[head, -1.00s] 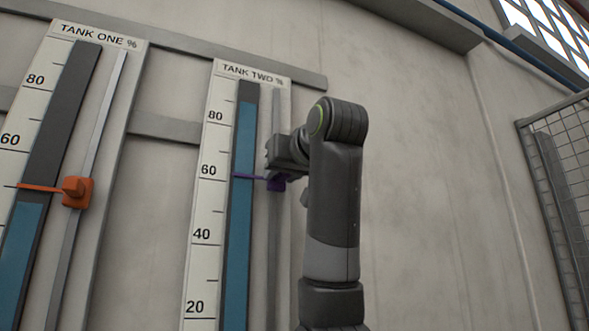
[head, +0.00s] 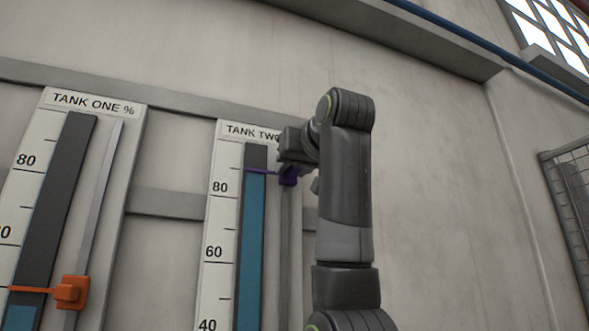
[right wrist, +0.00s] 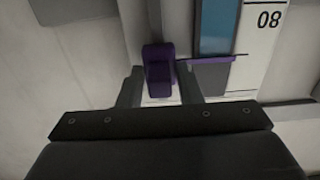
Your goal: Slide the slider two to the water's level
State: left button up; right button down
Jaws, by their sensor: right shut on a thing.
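The tank two gauge (head: 222,222) is on the wall in the head view, with a blue water column (head: 250,240) whose top is a little above the 80 mark. The purple slider two (head: 289,177) is on its rail, and its thin pointer (head: 259,171) lies at about the top of the blue. In the right wrist view the purple slider (right wrist: 158,72) sits between the fingers, its pointer (right wrist: 208,60) at the blue's edge. My right gripper (right wrist: 158,88) is shut on slider two. My left gripper is not in view.
The tank one gauge (head: 30,170) with an orange slider (head: 71,292) stands to the left. A wire mesh panel (head: 572,200) is at the right. A grey beam (head: 400,35) and blue pipe (head: 470,45) run overhead.

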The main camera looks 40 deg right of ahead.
jog(key=shift+r, duration=0.15)
jog(key=c, duration=1.3)
grip_release()
jog(key=shift+s+a+b, duration=0.1)
jog(key=shift+s+b, duration=0.2)
jog(key=shift+b, duration=0.05)
jog(key=b+v, duration=0.6)
jog(key=v, duration=1)
jog(key=shift+s, duration=0.4)
jog(key=shift+w, duration=0.1)
